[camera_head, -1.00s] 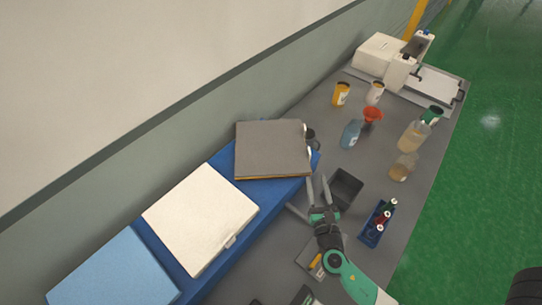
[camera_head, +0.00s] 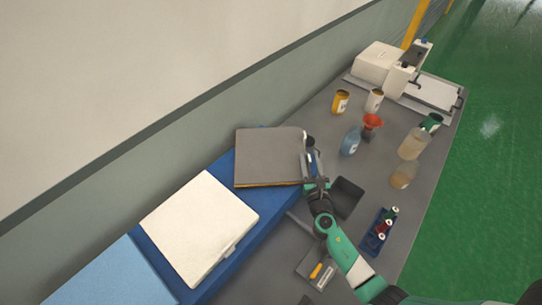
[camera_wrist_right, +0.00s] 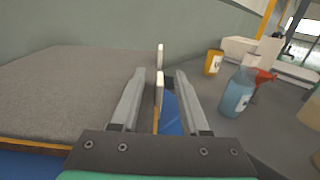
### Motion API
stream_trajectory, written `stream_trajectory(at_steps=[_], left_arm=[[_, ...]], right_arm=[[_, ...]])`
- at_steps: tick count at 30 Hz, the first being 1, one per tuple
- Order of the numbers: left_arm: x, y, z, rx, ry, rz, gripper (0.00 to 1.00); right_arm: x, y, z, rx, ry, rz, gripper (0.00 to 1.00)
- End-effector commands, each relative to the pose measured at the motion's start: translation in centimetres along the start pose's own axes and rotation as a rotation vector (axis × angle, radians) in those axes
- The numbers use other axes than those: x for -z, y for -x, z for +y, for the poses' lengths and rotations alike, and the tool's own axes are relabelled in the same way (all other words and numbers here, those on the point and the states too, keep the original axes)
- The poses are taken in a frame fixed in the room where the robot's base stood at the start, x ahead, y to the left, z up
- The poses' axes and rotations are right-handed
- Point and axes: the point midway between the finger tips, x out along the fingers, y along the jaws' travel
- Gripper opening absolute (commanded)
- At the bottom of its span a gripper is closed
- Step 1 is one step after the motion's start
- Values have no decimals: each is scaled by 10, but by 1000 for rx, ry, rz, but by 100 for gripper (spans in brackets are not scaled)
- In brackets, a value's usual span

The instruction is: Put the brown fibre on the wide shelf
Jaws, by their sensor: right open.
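The brown fibre (camera_head: 268,157) is a flat grey-brown slab with a yellowish-brown lower edge. It lies on the far end of the blue support (camera_head: 222,163); in the right wrist view the fibre (camera_wrist_right: 70,95) fills the left side, with white tabs standing at its right edge. My right gripper (camera_head: 312,158) is at that right edge. In the right wrist view its fingers (camera_wrist_right: 160,82) are apart, with the nearer white tab (camera_wrist_right: 159,91) between them, not clamped. My left gripper is out of view. I cannot identify the wide shelf with certainty.
A white slab (camera_head: 198,226) and a light blue slab (camera_head: 112,278) lie nearer on the blue support. A wall runs behind.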

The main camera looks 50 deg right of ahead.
Motion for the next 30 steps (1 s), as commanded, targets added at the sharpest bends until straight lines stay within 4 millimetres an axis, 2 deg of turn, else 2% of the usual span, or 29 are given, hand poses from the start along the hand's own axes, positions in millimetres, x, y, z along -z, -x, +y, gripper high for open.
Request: stream_trajectory(at_steps=[5,12,13,30], left_arm=[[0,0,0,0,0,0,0],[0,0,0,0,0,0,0],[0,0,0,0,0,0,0],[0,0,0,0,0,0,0]], right_arm=[[0,0,0,0,0,0,45],[0,0,0,0,0,0,4],[0,0,0,0,0,0,0],[0,0,0,0,0,0,0]])
